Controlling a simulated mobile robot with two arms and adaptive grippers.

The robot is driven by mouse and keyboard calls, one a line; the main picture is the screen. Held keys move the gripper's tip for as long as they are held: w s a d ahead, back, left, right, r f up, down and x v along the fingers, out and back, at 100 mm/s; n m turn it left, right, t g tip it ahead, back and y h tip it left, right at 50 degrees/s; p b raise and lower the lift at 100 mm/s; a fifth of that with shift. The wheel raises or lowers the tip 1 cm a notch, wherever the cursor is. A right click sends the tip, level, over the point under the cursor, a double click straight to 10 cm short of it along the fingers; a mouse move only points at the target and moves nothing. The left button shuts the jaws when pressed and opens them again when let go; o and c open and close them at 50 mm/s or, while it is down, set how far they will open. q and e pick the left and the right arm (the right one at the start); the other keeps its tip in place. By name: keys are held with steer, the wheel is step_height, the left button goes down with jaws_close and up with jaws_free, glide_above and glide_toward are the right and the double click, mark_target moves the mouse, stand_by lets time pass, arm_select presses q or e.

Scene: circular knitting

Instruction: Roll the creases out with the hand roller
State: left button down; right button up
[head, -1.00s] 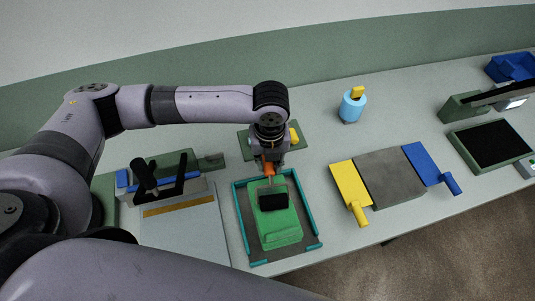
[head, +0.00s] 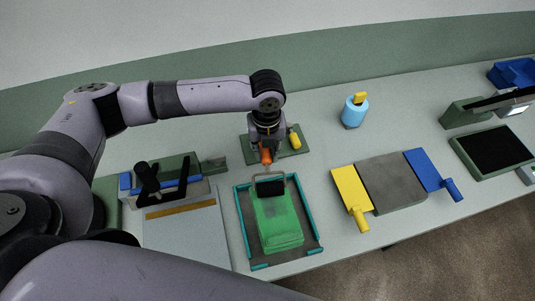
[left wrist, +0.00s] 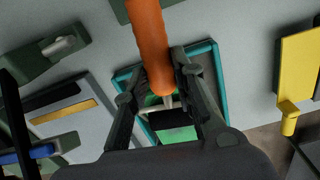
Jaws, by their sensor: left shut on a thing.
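The hand roller has an orange handle (head: 266,157) and a black roller (head: 264,188). My left gripper (head: 265,149) is shut on the handle, which also shows in the left wrist view (left wrist: 151,45) between the fingers (left wrist: 157,80). The green fabric piece (head: 279,222) lies flat inside a teal-edged tray (head: 240,215). The black roller is at the fabric's far end; whether it touches the fabric I cannot tell. In the left wrist view the handle and gripper hide much of the fabric (left wrist: 178,134). My right gripper is out of view.
A green stand with a yellow peg (head: 294,138) is behind the tray. A grey plate with yellow (head: 349,188) and blue (head: 424,170) paddles lies to the right. A blue cylinder (head: 354,110) stands behind. A clamp-like device (head: 165,185) is on the left.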

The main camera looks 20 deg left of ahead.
mark_target(270, 163)
arm_select(q)
steer(key=shift+d, duration=0.1)
steer(key=shift+s+d+r+p, duration=0.1)
steer(key=shift+s+d+p, duration=0.15)
steer(key=shift+s+p, duration=0.15)
steer(key=shift+s+d+p, duration=0.4)
steer(key=shift+s, duration=0.2)
steer(key=shift+s+d+p, duration=0.35)
steer(key=shift+s, duration=0.25)
steer(key=shift+s+d+f, duration=0.25)
steer(key=shift+s+d, duration=0.15)
steer(key=shift+s, duration=0.1)
steer(key=shift+s+d+r, duration=0.1)
steer(key=shift+s+d, duration=0.1)
steer(key=shift+s, duration=0.1)
